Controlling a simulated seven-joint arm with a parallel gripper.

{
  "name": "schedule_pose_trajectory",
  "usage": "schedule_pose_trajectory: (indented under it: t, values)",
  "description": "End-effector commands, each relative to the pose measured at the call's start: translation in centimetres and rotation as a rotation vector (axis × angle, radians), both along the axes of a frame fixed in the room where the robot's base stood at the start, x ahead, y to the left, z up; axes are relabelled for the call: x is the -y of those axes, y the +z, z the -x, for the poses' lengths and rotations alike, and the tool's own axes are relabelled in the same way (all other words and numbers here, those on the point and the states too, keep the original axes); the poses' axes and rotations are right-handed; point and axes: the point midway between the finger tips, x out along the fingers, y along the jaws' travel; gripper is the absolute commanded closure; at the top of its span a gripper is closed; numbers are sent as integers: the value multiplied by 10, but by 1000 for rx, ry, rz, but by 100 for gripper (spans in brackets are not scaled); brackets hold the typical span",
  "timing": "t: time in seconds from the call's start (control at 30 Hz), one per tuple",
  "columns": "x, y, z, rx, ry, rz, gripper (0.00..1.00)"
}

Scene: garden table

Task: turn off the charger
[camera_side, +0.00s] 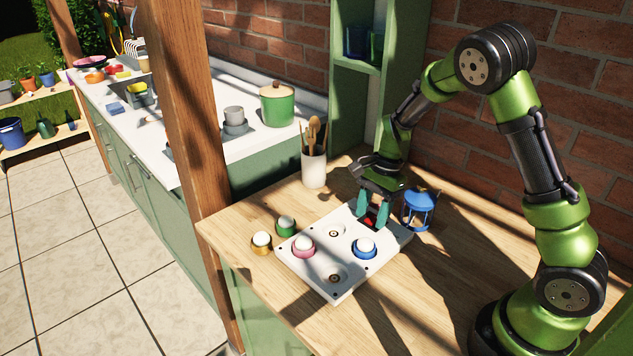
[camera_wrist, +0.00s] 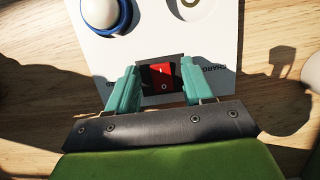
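The charger (camera_side: 310,262) is a white slab on the wooden table with round sockets and a red rocker switch (camera_side: 369,221) at its far right end. In the wrist view the switch (camera_wrist: 162,78) sits in a black frame, marked I on its far half and O on its near half. Lettering on the slab beside it is partly hidden. My gripper (camera_side: 373,223) points down over the switch. Its teal fingers are apart, one on each side of the switch, with nothing held between them (camera_wrist: 162,72). I cannot tell whether the fingers touch the slab.
Pink-ringed (camera_side: 303,246) and blue-ringed (camera_side: 364,247) white-topped units sit in charger sockets; two sockets are empty. Green (camera_side: 286,226) and yellow (camera_side: 262,243) units stand left of it. A blue lantern (camera_side: 419,209) stands close right of my gripper. A utensil pot (camera_side: 314,168) stands behind.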

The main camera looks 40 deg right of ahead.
Motion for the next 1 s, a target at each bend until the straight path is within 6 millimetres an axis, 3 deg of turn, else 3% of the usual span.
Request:
schedule_pose_trajectory:
  t: [0.23,0.37,0.8,1.0]
  values:
    - [1,3,-1,2,0,1,49]
    - [5,18,-1,5,1,1,49]
    - [32,118,-1,6,-2,2,49]
    - [40,150,-1,3,-1,1,49]
